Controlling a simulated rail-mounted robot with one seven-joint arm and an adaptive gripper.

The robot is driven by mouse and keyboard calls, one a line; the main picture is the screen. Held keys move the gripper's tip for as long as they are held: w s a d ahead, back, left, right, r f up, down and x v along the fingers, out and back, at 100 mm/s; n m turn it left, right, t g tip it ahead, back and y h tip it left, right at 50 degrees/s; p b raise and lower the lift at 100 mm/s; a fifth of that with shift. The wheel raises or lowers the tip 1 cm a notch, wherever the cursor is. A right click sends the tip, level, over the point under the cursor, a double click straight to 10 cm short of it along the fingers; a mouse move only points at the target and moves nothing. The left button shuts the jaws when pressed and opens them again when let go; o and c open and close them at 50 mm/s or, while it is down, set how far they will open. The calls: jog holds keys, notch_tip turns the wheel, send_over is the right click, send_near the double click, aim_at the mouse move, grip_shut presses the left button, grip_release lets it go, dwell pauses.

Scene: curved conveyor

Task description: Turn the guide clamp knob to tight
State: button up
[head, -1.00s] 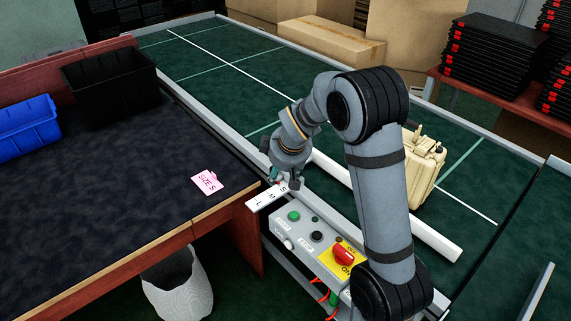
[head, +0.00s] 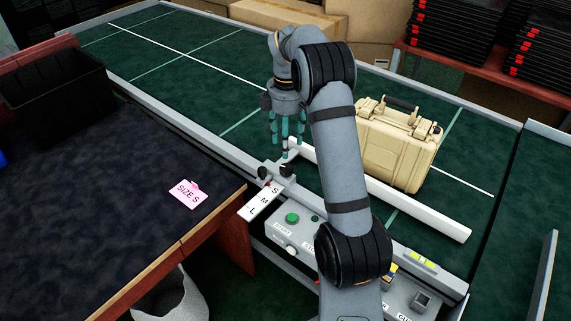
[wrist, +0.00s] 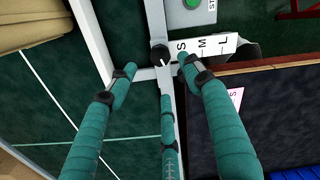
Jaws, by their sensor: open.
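My gripper (head: 286,145) is open and empty, its teal fingers pointing down above the guide bracket. In the wrist view its fingers (wrist: 157,74) are spread, with a black knob (wrist: 159,55) bearing a white line beyond and between the tips. In the head view, two dark knob-like parts show at the bracket: one (head: 262,172) by the scale, another (head: 286,169) nearer the rail. I cannot tell for certain which is the clamp knob, or its setting. The S-M-L scale plate (head: 260,203) also shows in the wrist view (wrist: 212,46). The white guide rail (head: 400,202) lies along the belt.
A cream case (head: 395,150) stands on the green belt behind the rail. A control box with a green button (head: 292,218) sits in front. A pink "SIZE S" card (head: 187,194) lies on the dark table (head: 120,190). A black bin (head: 50,90) stands at left.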

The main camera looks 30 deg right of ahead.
aim_at(286, 167)
notch_tip(286, 167, down, 10)
jog(key=shift+w+b, duration=0.1)
jog(key=shift+b, duration=0.3)
jog(key=shift+c, duration=1.4)
jog(key=c, duration=0.8)
jog(key=shift+c, duration=0.4)
